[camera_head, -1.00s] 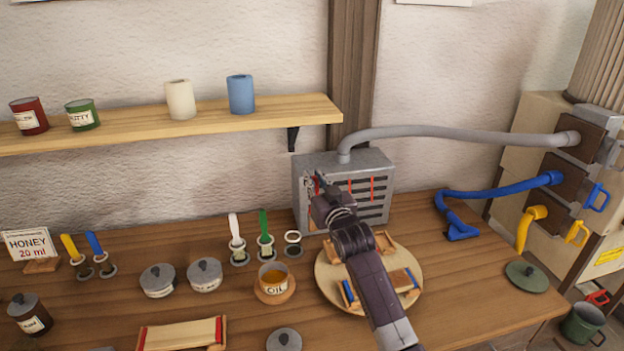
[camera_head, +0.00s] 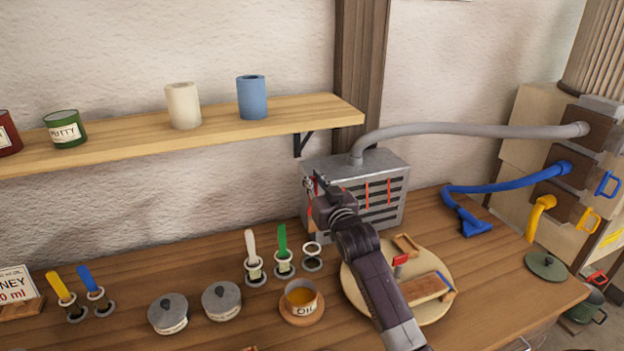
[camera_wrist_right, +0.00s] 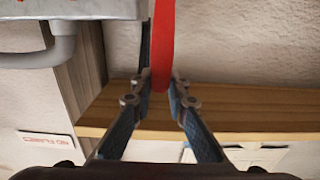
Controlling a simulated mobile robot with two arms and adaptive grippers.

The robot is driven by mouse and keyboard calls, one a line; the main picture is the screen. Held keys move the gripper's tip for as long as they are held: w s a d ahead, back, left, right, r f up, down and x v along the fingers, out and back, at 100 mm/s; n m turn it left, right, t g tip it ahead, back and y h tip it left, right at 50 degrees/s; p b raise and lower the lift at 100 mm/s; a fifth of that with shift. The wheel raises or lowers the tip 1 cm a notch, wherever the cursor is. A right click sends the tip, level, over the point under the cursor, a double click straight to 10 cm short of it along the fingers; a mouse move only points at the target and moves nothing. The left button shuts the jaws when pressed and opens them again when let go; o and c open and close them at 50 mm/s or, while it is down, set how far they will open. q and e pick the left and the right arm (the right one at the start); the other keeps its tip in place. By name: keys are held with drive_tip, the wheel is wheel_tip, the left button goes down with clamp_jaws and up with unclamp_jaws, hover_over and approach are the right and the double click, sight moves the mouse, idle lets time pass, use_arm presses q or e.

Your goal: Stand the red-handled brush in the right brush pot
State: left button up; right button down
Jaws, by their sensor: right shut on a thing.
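My right gripper (camera_head: 314,184) is in front of the grey slotted box, above the table. It is shut on the red handle of the brush (camera_head: 310,212). In the right wrist view the handle (camera_wrist_right: 163,42) is a red strip between the two fingers (camera_wrist_right: 160,92); the bristles cannot be made out. The right brush pot (camera_head: 313,260), a small ring-topped holder, stands empty below the gripper, apart from the brush. To its left, a green-handled brush (camera_head: 283,238) and a white-handled brush (camera_head: 251,244) stand in similar pots. My left gripper is not in view.
The grey box (camera_head: 385,160) with a hose stands behind. An oil cup (camera_head: 301,300) and lidded pots (camera_head: 221,302) stand in front of the brush pots. A round board (camera_head: 352,285) with wooden pieces lies partly under my arm. A shelf (camera_head: 225,123) runs above left.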

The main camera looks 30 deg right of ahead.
wheel_tip(320, 180, down, 2)
drive_tip(key=shift+w+a+b, duration=0.1)
drive_tip(key=shift+w+b, duration=0.05)
drive_tip(key=shift+b, duration=0.45)
wheel_tip(320, 180, down, 2)
drive_tip(key=shift+b, duration=0.95)
drive_tip(key=shift+f+b, duration=2.15)
drive_tip(key=shift+f, duration=1.15)
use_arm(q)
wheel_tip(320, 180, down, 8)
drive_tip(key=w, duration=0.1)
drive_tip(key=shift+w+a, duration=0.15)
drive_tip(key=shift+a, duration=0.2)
